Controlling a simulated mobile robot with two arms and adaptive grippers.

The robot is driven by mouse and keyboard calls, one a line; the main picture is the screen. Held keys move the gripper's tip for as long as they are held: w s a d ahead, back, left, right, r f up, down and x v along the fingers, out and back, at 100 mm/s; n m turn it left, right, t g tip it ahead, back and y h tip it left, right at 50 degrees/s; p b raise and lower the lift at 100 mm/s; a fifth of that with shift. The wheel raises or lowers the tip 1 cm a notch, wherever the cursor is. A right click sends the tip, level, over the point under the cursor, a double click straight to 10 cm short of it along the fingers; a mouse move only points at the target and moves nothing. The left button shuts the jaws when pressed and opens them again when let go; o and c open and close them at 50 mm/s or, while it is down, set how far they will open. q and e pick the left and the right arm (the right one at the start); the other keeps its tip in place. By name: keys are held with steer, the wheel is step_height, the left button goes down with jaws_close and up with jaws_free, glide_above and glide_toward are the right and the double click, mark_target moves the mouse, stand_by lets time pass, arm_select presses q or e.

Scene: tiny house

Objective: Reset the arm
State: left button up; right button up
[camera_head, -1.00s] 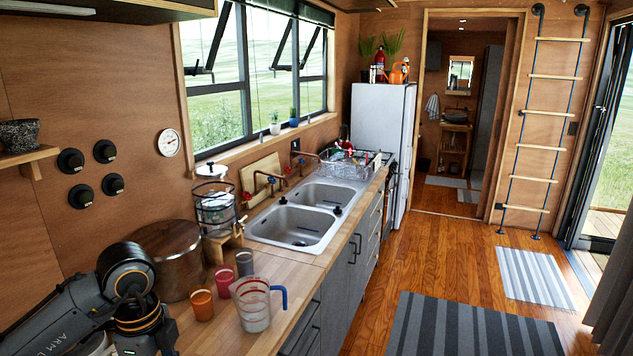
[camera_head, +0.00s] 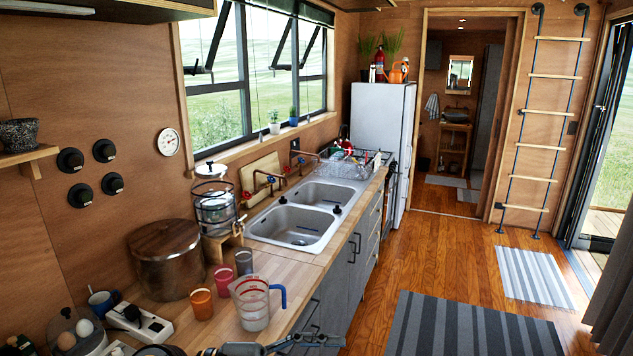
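The lower part of my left arm shows only at the bottom edge in the head view. A dark rounded joint of it sits near the lower left. What looks like my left gripper (camera_head: 322,341) lies low at the bottom centre, pointing right, in front of the counter's drawers. It is cut off and small, so I cannot tell if it is open or shut, and I see nothing held in it. My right gripper is not in view.
The wooden counter (camera_head: 190,335) holds a measuring cup (camera_head: 250,305), several coloured cups, a large pot (camera_head: 168,262), a white power strip (camera_head: 140,325) and eggs under a glass cover (camera_head: 77,331). A double sink (camera_head: 290,226) lies beyond. Floor at the right is clear, with striped rugs.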

arm_select(q)
steer(key=w+a+r+n+t+y, duration=0.2)
steer(key=w+a+r+n+t, duration=0.5)
steer(key=n+t, duration=0.8)
steer(key=a+f+n+y, duration=1)
steer(key=a+f+y, duration=0.45)
steer(key=f, duration=0.25)
steer(key=s+f+m+g, duration=0.2)
steer(key=s+f+g, duration=1)
steer(key=s+f, duration=0.85)
step_height(320, 180, down, 28)
steer(key=s+f+g+b, duration=0.1)
steer(key=s+g+b, duration=0.1)
steer(key=b, duration=0.3)
steer(key=s+a+f+b, duration=0.1)
steer(key=s+f+b, duration=0.1)
steer(key=s+f, duration=0.7)
steer(key=s+a+f+g+y+b, duration=0.1)
steer(key=s+a+f+b, duration=0.1)
steer(key=s+f, duration=0.6)
step_height(320, 180, down, 5)
steer(key=shift+s+a+f+b, duration=0.15)
steer(key=shift+s+f+b, duration=0.05)
steer(key=shift+s+b, duration=0.25)
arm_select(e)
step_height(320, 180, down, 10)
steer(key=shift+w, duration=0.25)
